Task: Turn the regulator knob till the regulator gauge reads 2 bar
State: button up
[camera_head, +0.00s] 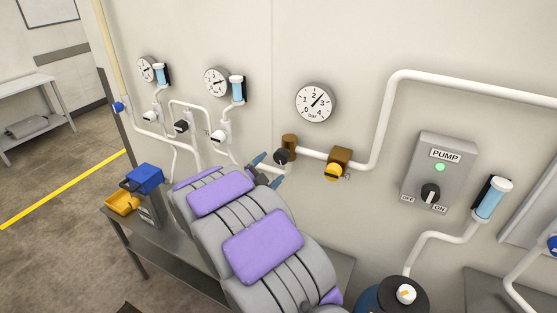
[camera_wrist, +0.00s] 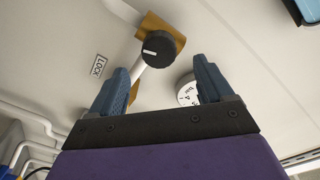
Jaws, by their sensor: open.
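The round white gauge (camera_head: 315,102) is on the wall in the head view; its needle points up and right, seemingly between 2 and 3. It is partly hidden behind a finger in the wrist view (camera_wrist: 187,94). A black knob (camera_head: 282,156) on a brass body (camera_head: 290,141) sits on the white pipe below the gauge. The knob, with a white mark, shows in the wrist view (camera_wrist: 157,48). My gripper (camera_head: 268,168) is open, its blue fingers apart and facing the black knob. In the wrist view the knob appears beyond and between the fingertips (camera_wrist: 160,66); no contact is visible.
A yellow knob (camera_head: 333,172) on another brass block is right of the black knob. A LOCK label (camera_wrist: 98,66) shows in the wrist view. The pump switch box (camera_head: 440,170) is farther right. Smaller gauges and pipes line the wall at left.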

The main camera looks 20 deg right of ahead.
aim_at(280, 159)
jog(key=x, duration=0.6)
jog(key=shift+s+d+f+b, duration=0.15)
jog(key=shift+s+d+b, duration=0.05)
jog(key=shift+b, duration=0.1)
jog(key=shift+w, duration=0.55)
jog(key=shift+d, duration=0.45)
jog(key=shift+c, duration=0.3)
jog(key=shift+d, duration=0.1)
jog(key=c, duration=1)
jog(key=shift+o, duration=0.2)
